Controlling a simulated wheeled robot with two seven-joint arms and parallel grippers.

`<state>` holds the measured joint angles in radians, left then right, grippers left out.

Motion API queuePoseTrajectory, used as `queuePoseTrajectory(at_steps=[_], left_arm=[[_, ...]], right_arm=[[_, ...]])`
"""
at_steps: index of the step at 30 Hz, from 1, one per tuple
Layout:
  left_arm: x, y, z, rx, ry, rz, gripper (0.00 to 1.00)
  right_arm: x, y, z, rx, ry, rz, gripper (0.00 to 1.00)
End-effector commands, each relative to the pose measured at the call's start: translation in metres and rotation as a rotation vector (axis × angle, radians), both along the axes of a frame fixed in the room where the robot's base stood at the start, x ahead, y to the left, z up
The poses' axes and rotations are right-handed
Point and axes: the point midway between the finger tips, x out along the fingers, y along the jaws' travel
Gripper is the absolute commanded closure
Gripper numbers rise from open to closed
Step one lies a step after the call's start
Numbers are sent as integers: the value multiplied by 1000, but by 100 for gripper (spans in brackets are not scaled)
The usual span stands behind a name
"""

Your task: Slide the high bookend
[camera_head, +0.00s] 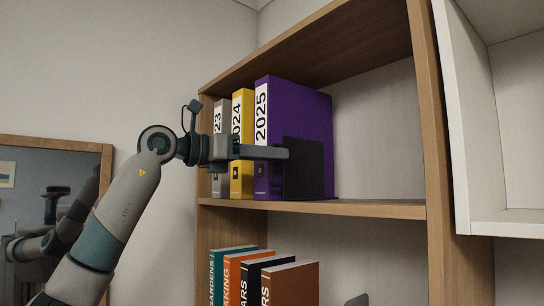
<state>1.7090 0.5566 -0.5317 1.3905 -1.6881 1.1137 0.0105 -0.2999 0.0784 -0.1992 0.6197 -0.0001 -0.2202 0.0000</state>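The high bookend (305,168) is a dark upright plate on the upper shelf (370,208). It stands against the right side of a purple binder (305,112) marked 2025. My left gripper (284,153) reaches in from the left, in front of the binders. Its fingers point right and their tips overlap the bookend's left edge in the picture. I see the fingers from the side, so their gap is hidden, and I cannot tell whether they touch the bookend. My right gripper is not in view.
A yellow binder (242,112) and a grey binder (220,118) stand left of the purple one. The upper shelf is clear right of the bookend, up to the wooden side panel (432,150). Several books (292,284) stand below. A mirror-like panel (50,165) hangs at left.

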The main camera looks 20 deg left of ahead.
Motion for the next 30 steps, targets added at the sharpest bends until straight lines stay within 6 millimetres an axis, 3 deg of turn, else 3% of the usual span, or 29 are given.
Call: queuePoseTrajectory(at_steps=[8,20,30], left_arm=[[-24,27,-3,0,-3,3,74],[-79,85,-3,-1,-4,2,74],[-111,119,0,-2,-3,0,74]], right_arm=[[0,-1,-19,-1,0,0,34],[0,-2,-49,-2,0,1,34],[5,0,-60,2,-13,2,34]])
